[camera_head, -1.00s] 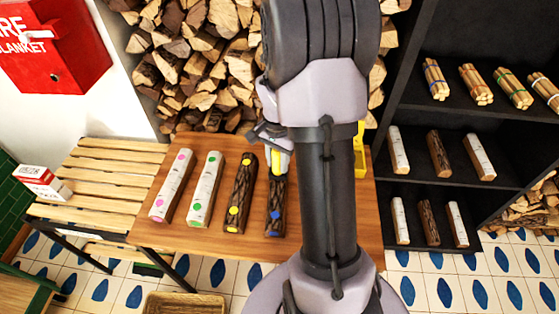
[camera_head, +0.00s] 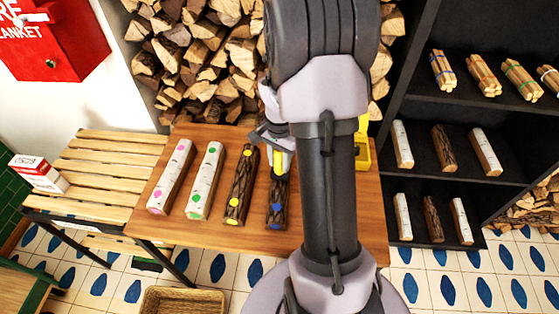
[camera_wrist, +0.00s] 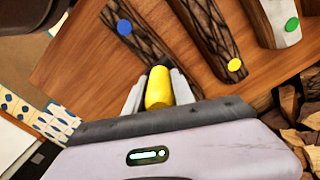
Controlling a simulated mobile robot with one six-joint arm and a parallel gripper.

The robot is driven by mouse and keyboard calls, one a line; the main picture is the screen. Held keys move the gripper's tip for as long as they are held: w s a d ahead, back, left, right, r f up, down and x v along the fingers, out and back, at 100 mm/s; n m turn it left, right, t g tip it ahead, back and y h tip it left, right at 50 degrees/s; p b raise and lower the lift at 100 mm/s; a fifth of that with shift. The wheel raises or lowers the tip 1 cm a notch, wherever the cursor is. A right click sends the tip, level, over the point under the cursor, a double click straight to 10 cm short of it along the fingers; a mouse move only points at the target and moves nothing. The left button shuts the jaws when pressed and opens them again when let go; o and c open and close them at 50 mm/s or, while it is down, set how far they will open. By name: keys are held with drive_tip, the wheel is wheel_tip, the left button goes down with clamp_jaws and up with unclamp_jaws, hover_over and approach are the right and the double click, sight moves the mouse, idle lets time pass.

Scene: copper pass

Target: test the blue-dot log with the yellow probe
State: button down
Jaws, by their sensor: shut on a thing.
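The blue-dot log (camera_head: 277,203) is dark-barked and lies rightmost in a row on the wooden table (camera_head: 215,235). Its blue dot also shows at the upper left of the wrist view (camera_wrist: 124,27). My gripper (camera_head: 278,150) is over the far end of this log. It is shut on the yellow probe (camera_wrist: 158,92), which has a black tip and points along the log in the wrist view. I cannot tell whether the tip touches the bark. My arm hides part of the table to the right.
Left of it lie a yellow-dot log (camera_head: 240,190), a green-dot birch log (camera_head: 205,182) and a pink-dot birch log (camera_head: 170,180). A yellow holder (camera_head: 363,150) stands behind my arm. Stacked firewood (camera_head: 200,70) is behind the table, and a black shelf (camera_head: 425,105) is at right.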

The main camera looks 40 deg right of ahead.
drive_tip(key=shift+f+b, duration=0.65)
drive_tip(key=shift+f, duration=0.1)
idle(1.2)
wheel_tip(320, 180, up, 7)
drive_tip(key=p, duration=0.5)
drive_tip(key=shift+r, duration=0.15)
idle(1.0)
